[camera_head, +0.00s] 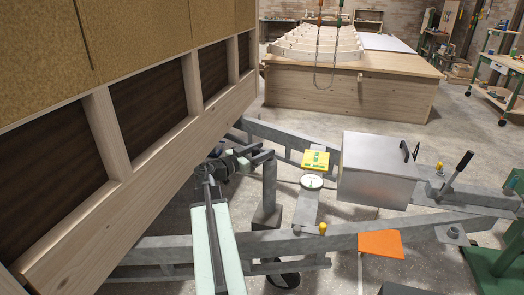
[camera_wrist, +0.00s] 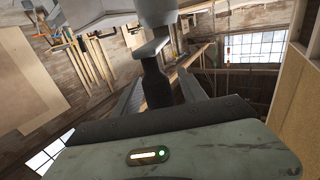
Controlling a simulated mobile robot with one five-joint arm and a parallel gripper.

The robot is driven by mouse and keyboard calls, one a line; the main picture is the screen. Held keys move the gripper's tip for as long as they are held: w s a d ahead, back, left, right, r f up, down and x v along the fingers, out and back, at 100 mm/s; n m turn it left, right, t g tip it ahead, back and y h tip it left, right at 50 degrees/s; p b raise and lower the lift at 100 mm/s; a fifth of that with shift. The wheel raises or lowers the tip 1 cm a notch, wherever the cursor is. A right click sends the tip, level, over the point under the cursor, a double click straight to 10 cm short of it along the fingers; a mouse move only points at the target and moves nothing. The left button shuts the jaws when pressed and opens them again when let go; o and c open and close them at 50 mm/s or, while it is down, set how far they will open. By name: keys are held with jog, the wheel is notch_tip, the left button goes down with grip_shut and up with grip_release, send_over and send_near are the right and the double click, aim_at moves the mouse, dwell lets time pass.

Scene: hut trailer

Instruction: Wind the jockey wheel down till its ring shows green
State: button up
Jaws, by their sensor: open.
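I cannot pick out the jockey wheel or its ring for certain. The grey trailer drawbar (camera_head: 375,233) runs across the lower right in the head view. A dark rounded thing (camera_head: 284,279) shows below its near beam; I cannot tell if it is a wheel. A white round dial (camera_head: 311,181) sits on a grey plate between the beams. My gripper (camera_head: 252,157) is open beside the hut's lower wall, left of a grey post (camera_head: 269,186). No held object shows. In the wrist view a pale green housing with a lit indicator fills the bottom.
A metal box (camera_head: 378,170) and a black-gripped lever (camera_head: 458,172) stand on the drawbar. Green equipment (camera_head: 497,267) is at the lower right. A wooden bench (camera_head: 350,96) stands behind, with open floor before it.

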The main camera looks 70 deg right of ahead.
grip_shut()
dwell(1.2)
jog(key=shift+w+d, duration=0.1)
jog(key=shift+s+g, duration=0.2)
jog(key=shift+g, duration=0.1)
